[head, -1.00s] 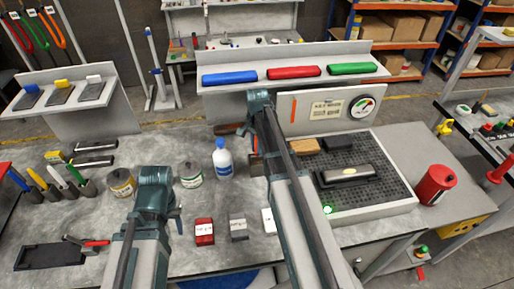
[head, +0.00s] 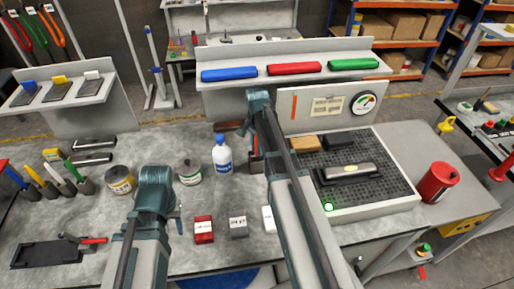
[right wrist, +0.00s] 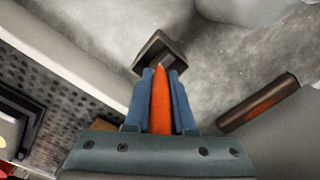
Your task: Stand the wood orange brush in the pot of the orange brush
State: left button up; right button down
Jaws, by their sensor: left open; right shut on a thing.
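My right gripper (right wrist: 160,110) is shut on the orange brush (right wrist: 160,95), whose orange handle shows between the blue fingers in the right wrist view. A square brown wooden-looking pot (right wrist: 150,46) with a dark inside lies just past the fingertips. I cannot tell whether the brush's lower end is inside it. In the head view the right gripper (head: 256,142) is over the back middle of the table, partly hidden by my arm. My left gripper (head: 162,192) is open over the front left of the table, its fingers mostly hidden.
A brown block with an orange face (right wrist: 262,106) lies nearby. A white-blue bottle (head: 222,155) and round tins (head: 190,172) stand to the left. A perforated tray (head: 390,190) is right. Several colored-handled tools (head: 50,180) stand far left.

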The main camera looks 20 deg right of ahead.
jog(key=c, duration=0.7)
grip_release()
notch_tip(320, 180, up, 14)
jog(key=p, duration=1.4)
jog(key=shift+s+f, duration=0.1)
